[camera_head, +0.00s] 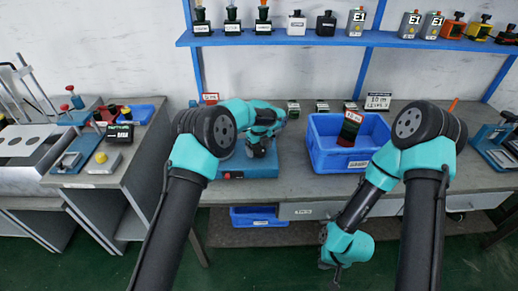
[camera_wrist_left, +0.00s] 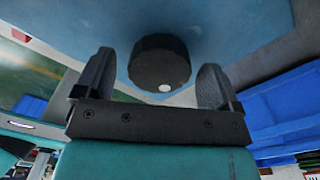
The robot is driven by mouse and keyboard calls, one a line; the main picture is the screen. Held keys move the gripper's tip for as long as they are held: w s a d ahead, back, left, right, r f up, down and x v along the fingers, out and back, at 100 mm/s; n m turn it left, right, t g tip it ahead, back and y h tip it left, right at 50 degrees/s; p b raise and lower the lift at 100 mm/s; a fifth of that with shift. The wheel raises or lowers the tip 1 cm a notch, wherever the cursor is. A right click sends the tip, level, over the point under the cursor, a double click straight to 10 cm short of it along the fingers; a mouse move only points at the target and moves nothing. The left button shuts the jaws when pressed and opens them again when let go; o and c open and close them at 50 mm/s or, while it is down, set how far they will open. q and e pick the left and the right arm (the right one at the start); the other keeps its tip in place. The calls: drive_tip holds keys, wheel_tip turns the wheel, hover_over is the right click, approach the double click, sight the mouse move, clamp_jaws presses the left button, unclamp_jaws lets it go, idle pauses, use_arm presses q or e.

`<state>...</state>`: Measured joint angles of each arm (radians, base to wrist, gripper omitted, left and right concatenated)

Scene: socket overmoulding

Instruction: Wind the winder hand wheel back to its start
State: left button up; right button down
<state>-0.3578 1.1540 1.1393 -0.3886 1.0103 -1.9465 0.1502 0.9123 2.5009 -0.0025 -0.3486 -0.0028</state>
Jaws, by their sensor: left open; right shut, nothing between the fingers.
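The winder (camera_head: 236,167) is a blue box on the bench under my left arm. Its hand wheel is a dark round disc with a white dot near one edge; it shows in the left wrist view (camera_wrist_left: 158,58) against a blue surface. My left gripper (camera_head: 259,150) is open above the winder. In the left wrist view its two fingers stand on either side of the wheel, with visible gaps. In the head view my left wrist hides most of the wheel. My right gripper (camera_head: 336,278) is shut and empty, hanging low in front of the bench.
A blue bin (camera_head: 335,160) with a dark red-topped item stands right of the winder. Several small labelled items line the bench's back. A blue shelf (camera_head: 290,40) with bottles runs above. A side bench (camera_head: 75,180) with machinery stands left.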

use_arm(q)
drive_tip(key=c, duration=0.9)
drive_tip(key=shift+c, duration=0.2)
drive_tip(key=shift+n, duration=0.4)
